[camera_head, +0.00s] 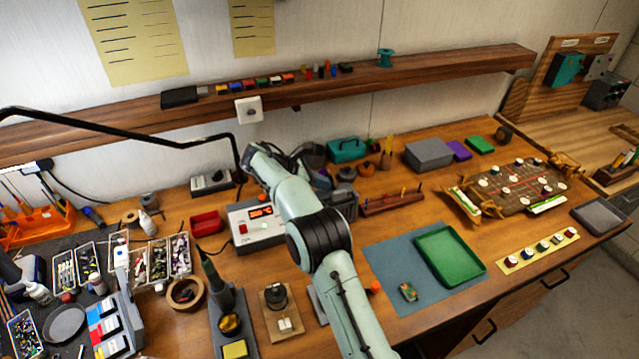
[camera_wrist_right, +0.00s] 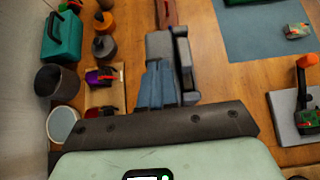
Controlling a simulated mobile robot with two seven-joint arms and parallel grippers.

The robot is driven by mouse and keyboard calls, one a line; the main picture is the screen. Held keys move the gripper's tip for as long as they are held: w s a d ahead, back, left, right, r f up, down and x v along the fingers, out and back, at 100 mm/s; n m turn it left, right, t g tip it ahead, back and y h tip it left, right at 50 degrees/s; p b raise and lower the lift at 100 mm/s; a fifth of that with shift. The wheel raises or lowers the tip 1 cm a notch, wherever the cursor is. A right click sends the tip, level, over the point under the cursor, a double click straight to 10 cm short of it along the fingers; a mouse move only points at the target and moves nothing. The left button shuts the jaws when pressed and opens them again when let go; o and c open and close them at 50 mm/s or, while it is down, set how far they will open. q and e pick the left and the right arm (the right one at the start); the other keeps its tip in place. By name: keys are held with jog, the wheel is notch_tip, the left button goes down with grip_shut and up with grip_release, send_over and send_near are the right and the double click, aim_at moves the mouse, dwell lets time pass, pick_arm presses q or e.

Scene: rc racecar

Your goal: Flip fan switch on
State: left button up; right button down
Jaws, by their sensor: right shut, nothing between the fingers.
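A white switch plate (camera_head: 249,109), with a small dark spot in its middle, is on the wall just below the wooden shelf in the head view. It is the only wall switch I see, and I cannot read its position. My right gripper (camera_head: 254,150) is shut and empty, close to the wall and a little below the plate. A gap shows between them in the picture; the depth is hard to judge. The wrist view does not show the switch or the fingertips clearly. I cannot make out a fan for certain. My left gripper is not in view.
The wooden shelf (camera_head: 400,72) runs above the switch. A black lamp arm (camera_head: 130,131) stands left of my gripper. A box with a red display (camera_head: 243,228) sits below my right arm. A teal toolbox (camera_head: 346,149) stands near the wall, also in the wrist view (camera_wrist_right: 62,38).

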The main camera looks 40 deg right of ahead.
jog(key=shift+s+d+r+t+y, duration=0.15)
jog(key=shift+d+r+y, duration=0.1)
jog(key=shift+y, duration=0.25)
jog(key=shift+s+d+r+t+y, duration=0.15)
jog(key=shift+d+y, duration=0.1)
jog(key=shift+y, duration=0.25)
jog(key=shift+s+d+r+t+y, duration=0.1)
jog(key=shift+d+t+y, duration=0.2)
jog(key=shift+y, duration=0.35)
jog(key=shift+s+d+r+t+y, duration=0.1)
jog(key=shift+d+t+y, duration=0.1)
jog(key=shift+d+y, duration=0.45)
jog(key=shift+y, duration=0.2)
jog(key=shift+r, duration=0.2)
jog(key=shift+r, duration=0.75)
